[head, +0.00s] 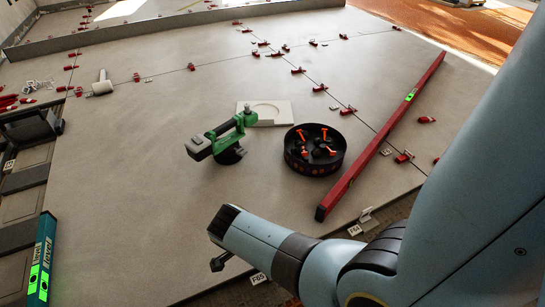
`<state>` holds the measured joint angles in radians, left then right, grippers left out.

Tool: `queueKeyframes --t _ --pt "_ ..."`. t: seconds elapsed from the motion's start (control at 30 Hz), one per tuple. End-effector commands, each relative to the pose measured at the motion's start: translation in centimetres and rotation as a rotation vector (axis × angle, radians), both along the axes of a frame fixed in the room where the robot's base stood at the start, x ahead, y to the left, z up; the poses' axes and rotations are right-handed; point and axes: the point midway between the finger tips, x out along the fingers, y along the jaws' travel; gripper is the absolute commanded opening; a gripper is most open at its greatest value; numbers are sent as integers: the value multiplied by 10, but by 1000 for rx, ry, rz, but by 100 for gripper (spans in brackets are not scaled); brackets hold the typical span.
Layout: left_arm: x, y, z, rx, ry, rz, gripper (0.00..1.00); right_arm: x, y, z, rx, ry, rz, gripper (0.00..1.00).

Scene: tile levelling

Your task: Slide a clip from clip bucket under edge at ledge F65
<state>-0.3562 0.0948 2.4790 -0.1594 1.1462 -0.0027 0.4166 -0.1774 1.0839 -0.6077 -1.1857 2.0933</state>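A round black bucket (290,160) stands on the grey tile floor (180,120). It holds orange and black pieces; I cannot tell whether they are clips. A label reading F65 (258,278) lies at the near tile edge, just below my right arm. The ledge beside it is partly covered by the arm. My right arm comes in from the right, and a small dark tip (220,262) shows beneath its end. The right gripper's fingers cannot be made out, nor whether they hold anything. My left gripper is out of view.
A long red level (385,135) lies right of the bucket. A green-handled tool (222,138) and a pale block (278,114) are left of it. Red clips (297,71) line the joints. A teal level (42,258) is at left. A second label (355,230) marks the near edge.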

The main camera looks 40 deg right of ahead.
Motion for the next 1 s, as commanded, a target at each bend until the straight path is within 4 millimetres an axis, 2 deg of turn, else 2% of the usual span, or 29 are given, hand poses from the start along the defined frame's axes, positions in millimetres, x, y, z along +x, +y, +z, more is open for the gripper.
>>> queueKeyframes --t 0.87,0.9,1.0 --pt "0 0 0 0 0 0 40 6 -1 0 0 0 0 0" --pt "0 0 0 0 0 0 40 6 -1 0 0 -1 0 7" --pt "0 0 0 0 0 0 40 6 -1 0 0 -1 0 20"
